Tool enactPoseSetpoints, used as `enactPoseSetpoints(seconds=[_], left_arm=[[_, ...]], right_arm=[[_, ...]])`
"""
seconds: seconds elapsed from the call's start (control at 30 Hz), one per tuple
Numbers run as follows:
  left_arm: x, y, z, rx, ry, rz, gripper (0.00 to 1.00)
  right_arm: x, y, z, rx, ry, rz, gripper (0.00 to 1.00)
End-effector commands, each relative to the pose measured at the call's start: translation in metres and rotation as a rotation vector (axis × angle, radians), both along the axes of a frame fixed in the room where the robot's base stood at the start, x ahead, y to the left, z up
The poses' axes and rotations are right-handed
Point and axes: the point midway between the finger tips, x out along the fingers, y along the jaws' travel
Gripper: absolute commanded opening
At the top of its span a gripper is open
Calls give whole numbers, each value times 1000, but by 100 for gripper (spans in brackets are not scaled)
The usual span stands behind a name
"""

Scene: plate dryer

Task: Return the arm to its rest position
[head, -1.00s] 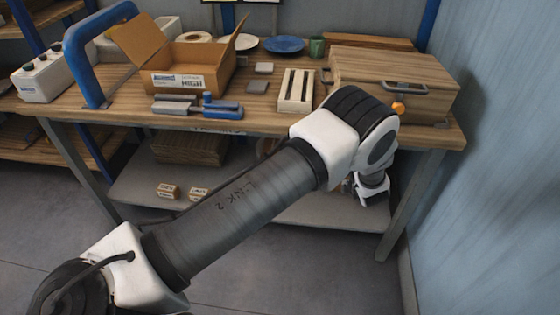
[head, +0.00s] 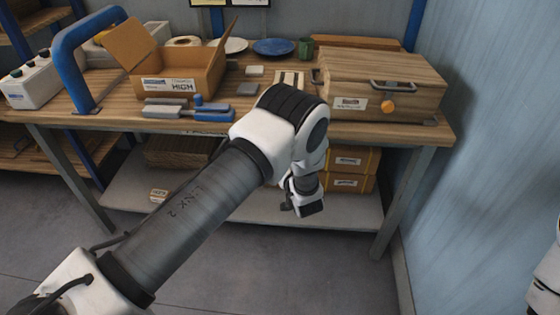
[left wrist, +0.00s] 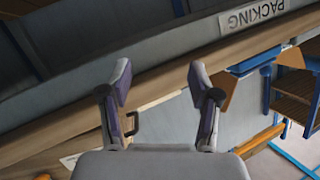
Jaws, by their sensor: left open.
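My left arm crosses the head view from the lower left, with its elbow in front of the workbench (head: 230,122). My left gripper (head: 303,208) hangs below the elbow, in front of the bench's lower shelf, small and partly hidden by the wrist. In the left wrist view the left gripper (left wrist: 160,85) has its two fingers spread wide, with nothing between them. A white slatted rack (head: 290,77) stands on the bench, its lower part hidden behind my elbow. A blue plate (head: 273,46) and a white plate (head: 232,45) lie at the back of the bench.
A wooden case (head: 385,75) with a metal handle sits at the bench's right end. Yellow boxes (head: 352,170) sit on the lower shelf. The floor at front right is clear.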

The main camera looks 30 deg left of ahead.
Motion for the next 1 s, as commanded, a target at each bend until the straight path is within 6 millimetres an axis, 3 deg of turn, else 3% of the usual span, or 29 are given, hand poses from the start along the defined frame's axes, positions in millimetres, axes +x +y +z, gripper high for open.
enactPoseSetpoints(seconds=[0.3, 0.37, 0.43, 0.57, 0.7, 0.8, 0.9, 1.0], left_arm=[[-1, 1, -2, -1, 2, 3, 62], [-5, 11, -6, -4, 11, 21, 62], [-25, 27, -21, 0, 67, 36, 62], [-102, 42, -79, -42, 328, -71, 62], [-217, 22, -131, -245, 638, -213, 62], [-301, -4, -145, -420, 840, -281, 62], [-368, -30, -141, -575, 998, -316, 62], [-407, -48, -134, -676, 1097, -326, 62]], right_arm=[[0, 0, 0, 0, 0, 0, 0], [0, 0, 0, 0, 0, 0, 0], [0, 0, 0, 0, 0, 0, 0], [0, 0, 0, 0, 0, 0, 0], [0, 0, 0, 0, 0, 0, 0], [0, 0, 0, 0, 0, 0, 0], [0, 0, 0, 0, 0, 0, 0], [0, 0, 0, 0, 0, 0, 0]])
